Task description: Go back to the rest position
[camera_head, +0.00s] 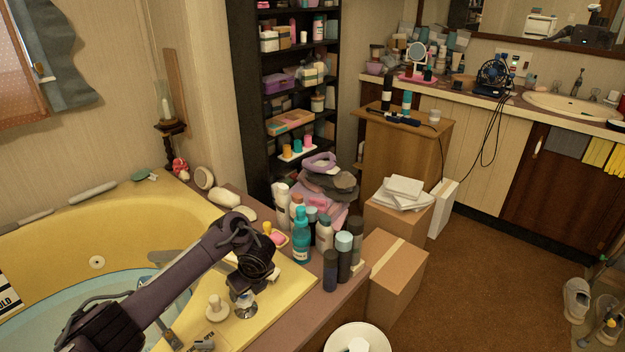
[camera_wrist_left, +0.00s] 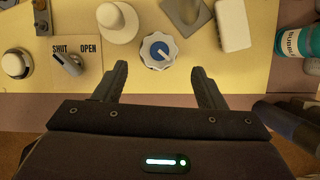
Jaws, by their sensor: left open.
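My left arm (camera_head: 165,285) reaches in from the lower left of the head view, over the yellow tub (camera_head: 45,238). Its wrist end is above the tub's front ledge, and the fingertips are hard to make out there. In the left wrist view my left gripper (camera_wrist_left: 163,82) is open, its two dark fingers spread with nothing between them. A round white knob with a blue centre (camera_wrist_left: 158,50) sits on the yellow ledge just beyond the fingertips; contact cannot be told. A lever marked SHUT and OPEN (camera_wrist_left: 68,62) is left of it. My right gripper is not in view.
Several bottles, including a teal one (camera_head: 302,240), stand right of my wrist on the brown ledge. A white soap-like block (camera_wrist_left: 233,25) lies near the knob. Cardboard boxes (camera_head: 393,275) stand beyond the ledge. Brown carpet (camera_head: 470,290) is open at the right.

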